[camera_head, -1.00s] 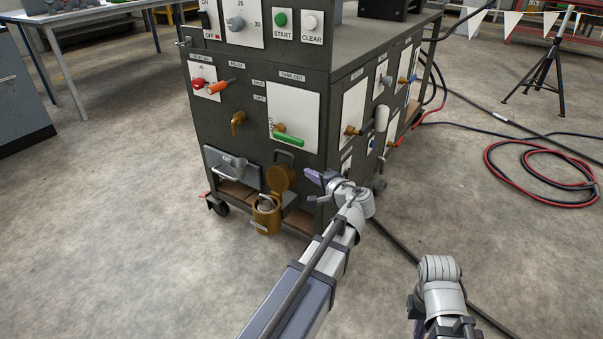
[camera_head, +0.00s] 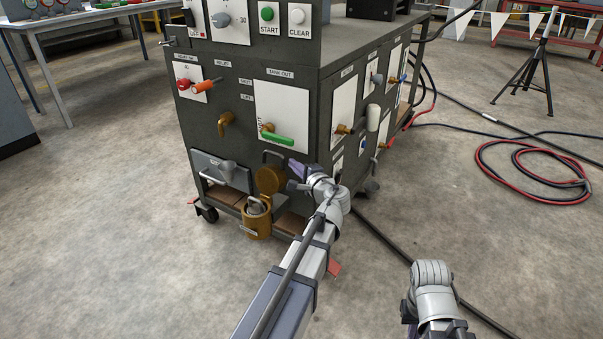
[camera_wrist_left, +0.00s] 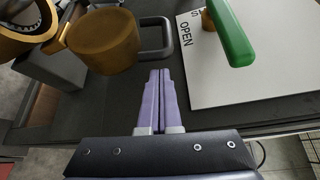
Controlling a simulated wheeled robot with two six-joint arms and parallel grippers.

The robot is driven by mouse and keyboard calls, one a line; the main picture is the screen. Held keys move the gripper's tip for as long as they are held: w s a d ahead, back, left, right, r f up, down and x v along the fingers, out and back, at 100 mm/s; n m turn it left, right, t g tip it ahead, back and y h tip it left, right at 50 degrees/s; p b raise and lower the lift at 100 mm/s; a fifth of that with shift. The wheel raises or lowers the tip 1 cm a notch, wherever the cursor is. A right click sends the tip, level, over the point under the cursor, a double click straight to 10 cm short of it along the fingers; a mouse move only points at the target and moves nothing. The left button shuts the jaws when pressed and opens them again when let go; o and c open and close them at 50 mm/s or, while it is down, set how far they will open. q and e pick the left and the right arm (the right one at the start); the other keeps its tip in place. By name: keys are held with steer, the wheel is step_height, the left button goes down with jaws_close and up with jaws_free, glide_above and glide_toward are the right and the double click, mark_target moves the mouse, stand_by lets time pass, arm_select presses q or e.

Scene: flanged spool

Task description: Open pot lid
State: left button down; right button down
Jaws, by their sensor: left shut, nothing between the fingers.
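The brass pot (camera_head: 257,221) hangs low on the front of the dark machine cabinet, its mouth open and something grey inside. Its round brass lid (camera_head: 270,181) stands swung up on the pot's right side, with a dark loop handle. In the left wrist view the lid (camera_wrist_left: 103,42) is at the upper left, its loop handle (camera_wrist_left: 157,38) just beyond my fingertips. My left gripper (camera_head: 290,174) is shut and empty beside the lid; its purple fingers (camera_wrist_left: 160,75) lie together, apparently just short of the handle. My right arm shows at the lower right, but its fingers are out of sight.
A green-handled TANK OUT valve (camera_head: 278,136) on a white plate is above the lid. A brass spout (camera_head: 225,122) and a grey drawer handle (camera_head: 228,172) are to the left. A dark cable runs over the floor at right.

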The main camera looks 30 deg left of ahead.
arm_select(q)
steer(key=shift+x, duration=1)
steer(key=s, duration=0.1)
steer(key=s+r+p, duration=0.1)
steer(key=s, duration=0.2)
steer(key=shift+s+a+r, duration=0.2)
steer(key=shift+s+r, duration=0.15)
steer(key=shift+s, duration=0.05)
steer(key=shift+w+f, duration=0.1)
